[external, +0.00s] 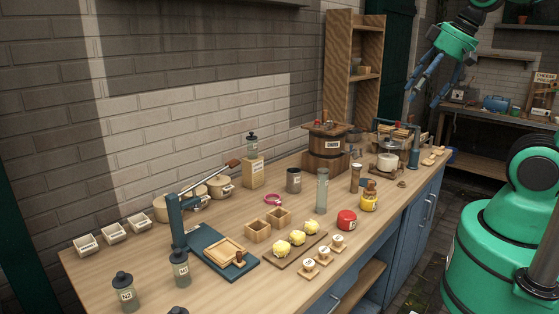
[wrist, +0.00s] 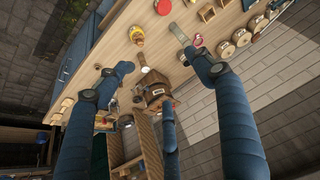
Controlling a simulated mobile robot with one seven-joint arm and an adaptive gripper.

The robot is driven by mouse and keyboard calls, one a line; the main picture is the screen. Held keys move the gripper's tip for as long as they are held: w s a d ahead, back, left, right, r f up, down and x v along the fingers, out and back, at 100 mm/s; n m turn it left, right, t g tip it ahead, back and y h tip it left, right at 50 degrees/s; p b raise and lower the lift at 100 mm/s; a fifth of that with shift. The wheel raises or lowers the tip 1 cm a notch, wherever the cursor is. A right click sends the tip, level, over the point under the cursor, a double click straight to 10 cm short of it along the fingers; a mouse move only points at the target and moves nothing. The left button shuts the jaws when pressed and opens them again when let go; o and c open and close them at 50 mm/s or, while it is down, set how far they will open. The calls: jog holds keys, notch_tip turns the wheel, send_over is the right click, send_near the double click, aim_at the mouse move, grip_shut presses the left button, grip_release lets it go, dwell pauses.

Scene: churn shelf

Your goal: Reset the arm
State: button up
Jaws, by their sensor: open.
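My gripper (external: 432,82) is at the top right of the external view, high above the right end of the wooden counter. Its blue fingers are spread apart, hang downward and hold nothing. In the wrist view the gripper's fingers (wrist: 158,75) reach in from the bottom, wide open, with the counter beyond them and nothing between their tips. My green arm runs out of the top of the external view, so its upper links are hidden there.
The counter (external: 120,262) holds a wooden churn (external: 325,148), a tall glass cylinder (external: 322,190), a red container (external: 346,220), yellow lumps on a board and a blue press (external: 177,222). A tall wooden shelf (external: 338,50) stands behind, left of my gripper. Air around the gripper looks clear.

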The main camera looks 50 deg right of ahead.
jog(key=shift+s+d+r, duration=0.15)
jog(key=shift+s+r, duration=0.3)
jog(key=shift+s, duration=0.35)
jog(key=shift+f, duration=0.1)
jog(key=shift+f+b, duration=1.45)
jog(key=shift+b, duration=0.1)
